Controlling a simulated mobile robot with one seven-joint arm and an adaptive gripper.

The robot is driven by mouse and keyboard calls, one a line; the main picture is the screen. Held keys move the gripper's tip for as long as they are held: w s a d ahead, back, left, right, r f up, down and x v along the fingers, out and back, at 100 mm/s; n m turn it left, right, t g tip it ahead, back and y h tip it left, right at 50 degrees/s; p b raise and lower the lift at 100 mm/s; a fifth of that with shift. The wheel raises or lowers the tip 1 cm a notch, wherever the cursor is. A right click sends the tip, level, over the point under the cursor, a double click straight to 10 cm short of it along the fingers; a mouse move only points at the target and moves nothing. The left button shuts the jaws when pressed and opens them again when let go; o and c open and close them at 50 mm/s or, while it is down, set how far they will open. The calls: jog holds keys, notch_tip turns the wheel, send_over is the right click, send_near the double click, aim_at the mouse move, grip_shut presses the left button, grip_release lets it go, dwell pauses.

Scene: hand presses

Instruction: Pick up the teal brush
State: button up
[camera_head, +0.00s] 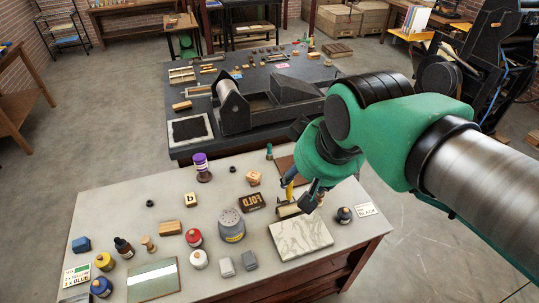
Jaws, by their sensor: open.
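A small teal upright thing (269,152) stands at the far edge of the near table, left of a brown board; it may be the teal brush, but it is too small to tell. My gripper (299,196) is open and points down over the right part of the near table, close above a tan roller-like thing (287,211). A yellow piece (289,191) shows beside the fingers. I cannot tell whether the fingers touch either one. My arm hides part of the table's right side.
The near table (110,207) holds a marble slab (300,238), a grey canister (231,225), a purple-topped bottle (202,167), wooden blocks, ink jars and a glass plate (153,279). Behind it stands a dark table with a press (235,107). The near table's left part has bare room.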

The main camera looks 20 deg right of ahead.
jog(key=w+d+r+n+g+p, duration=0.1)
jog(key=w+d+r, duration=0.15)
jog(key=w, duration=1.45)
jog(key=n+g+p, duration=0.3)
jog(key=g+p, duration=0.1)
send_over(270, 145)
notch_tip(270, 145, down, 36)
jog(key=shift+w+a+f, duration=0.1)
jog(key=shift+w+f, duration=0.05)
jog(key=shift+f, duration=0.05)
jog(key=shift+w+f, duration=0.1)
jog(key=shift+f, duration=0.3)
jog(key=shift+f, duration=0.15)
jog(key=shift+f, duration=4.15)
